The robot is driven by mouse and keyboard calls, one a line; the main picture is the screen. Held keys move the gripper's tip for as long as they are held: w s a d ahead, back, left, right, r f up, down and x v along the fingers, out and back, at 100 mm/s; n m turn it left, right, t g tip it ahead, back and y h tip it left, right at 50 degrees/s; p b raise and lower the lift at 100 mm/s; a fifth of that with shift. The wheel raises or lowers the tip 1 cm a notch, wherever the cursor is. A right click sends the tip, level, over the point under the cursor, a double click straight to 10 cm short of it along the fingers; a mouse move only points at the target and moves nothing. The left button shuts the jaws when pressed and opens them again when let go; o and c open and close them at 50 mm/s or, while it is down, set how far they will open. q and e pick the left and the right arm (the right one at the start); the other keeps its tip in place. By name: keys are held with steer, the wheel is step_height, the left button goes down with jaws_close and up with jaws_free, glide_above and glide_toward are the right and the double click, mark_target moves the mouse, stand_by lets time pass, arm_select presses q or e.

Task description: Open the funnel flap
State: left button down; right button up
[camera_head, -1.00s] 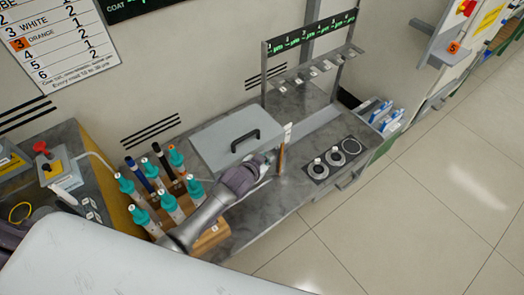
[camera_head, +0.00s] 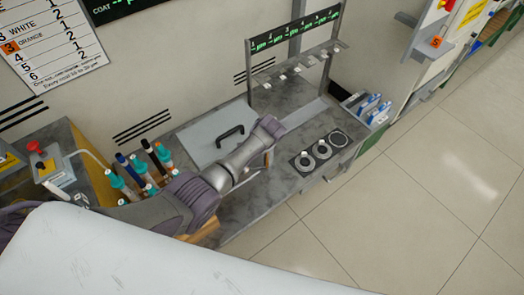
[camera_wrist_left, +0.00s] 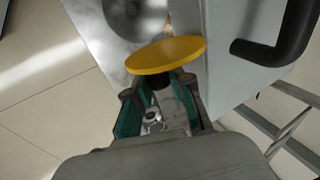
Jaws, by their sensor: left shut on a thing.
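In the left wrist view a yellow disc (camera_wrist_left: 165,54) sits at the fingertips of my left gripper (camera_wrist_left: 160,88). The gripper's teal-lined fingers are shut on it, beside a grey box. No separate funnel or flap can be made out, and I cannot tell whether the disc is part of one. In the head view my left arm reaches over the bench to the box's right side, and its wrist hides the fingertips. My right gripper is not in view.
The grey box (camera_head: 200,142) has a black handle (camera_head: 229,135), close to my gripper in the left wrist view (camera_wrist_left: 282,36). Round black-ringed spots (camera_head: 322,150) lie to the right. A rack (camera_head: 292,75) stands behind, and teal-capped bottles (camera_head: 131,163) stand left.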

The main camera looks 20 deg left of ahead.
arm_select(q)
steer(key=shift+w+d+f+g+y+b, duration=0.2)
steer(key=shift+g+y+b, duration=0.3)
steer(key=shift+b, duration=0.25)
steer(key=c, duration=1.1)
jaws_free()
steer(key=shift+o, duration=0.2)
steer(key=v, duration=1.2)
